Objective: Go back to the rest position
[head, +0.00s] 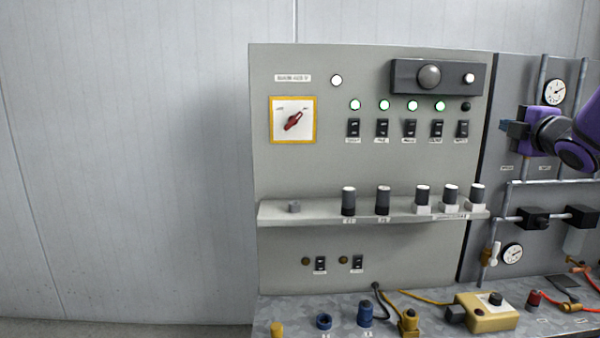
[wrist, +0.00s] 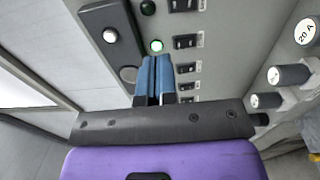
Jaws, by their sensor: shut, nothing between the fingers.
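In the wrist view a lit green lamp (wrist: 156,46) and black switches (wrist: 185,42) lie just beyond the fingertips. I cannot tell the exact gap to the panel. The purple part of my arm shows at the right edge of the head view.
A shelf (head: 330,212) with several dark knobs juts from the panel. Pipes and gauges (head: 554,91) are on the darker panel at right. Below, a bench (head: 350,295) carries a yellow box (head: 487,313) and cables. The left wall area is free.

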